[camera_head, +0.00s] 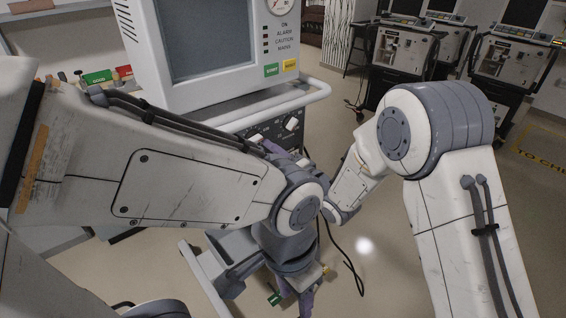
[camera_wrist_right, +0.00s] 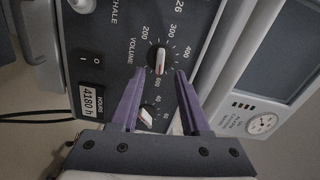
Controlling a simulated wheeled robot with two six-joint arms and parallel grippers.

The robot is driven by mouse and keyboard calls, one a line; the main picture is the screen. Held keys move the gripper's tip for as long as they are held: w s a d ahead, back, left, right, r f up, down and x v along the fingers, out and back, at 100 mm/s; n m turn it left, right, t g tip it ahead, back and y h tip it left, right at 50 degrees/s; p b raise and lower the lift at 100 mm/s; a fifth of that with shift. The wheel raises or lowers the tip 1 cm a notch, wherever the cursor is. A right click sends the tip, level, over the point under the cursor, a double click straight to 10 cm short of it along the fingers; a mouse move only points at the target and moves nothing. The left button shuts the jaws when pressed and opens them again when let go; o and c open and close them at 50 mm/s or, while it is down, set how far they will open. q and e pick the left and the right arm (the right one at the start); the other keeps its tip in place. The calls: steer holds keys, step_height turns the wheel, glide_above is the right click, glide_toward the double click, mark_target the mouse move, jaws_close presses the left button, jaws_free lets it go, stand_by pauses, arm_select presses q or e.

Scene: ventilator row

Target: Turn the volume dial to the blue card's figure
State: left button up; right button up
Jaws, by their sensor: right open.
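The volume dial (camera_wrist_right: 158,59) is a dark knob with a pale pointer on the black panel in the right wrist view. Figures 200, 300, 400 and 600 ring it. The pointer's pale end lies on the side toward the 600. My right gripper (camera_wrist_right: 159,72) is open, its purple fingertips on either side of the dial's lower edge; I cannot tell whether they touch it. In the head view the right gripper (camera_head: 279,150) is partly hidden behind my left arm. My left gripper (camera_head: 304,298) is low at the bottom edge, its jaws unclear. I see no blue card.
A second dial (camera_wrist_right: 146,116) sits between the fingers, nearer the palm. The monitor (camera_head: 205,45) stands above the panel, with a white rail (camera_head: 300,97) in front. Green (camera_head: 98,77) and red (camera_head: 124,71) cards stand at left. Other ventilators (camera_head: 405,55) stand at back right.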

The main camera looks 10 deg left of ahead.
arm_select(q)
steer(key=shift+f, duration=0.3)
arm_select(e)
steer(key=v, duration=0.5)
steer(key=shift+s+d, duration=0.1)
steer(key=shift+d, duration=0.05)
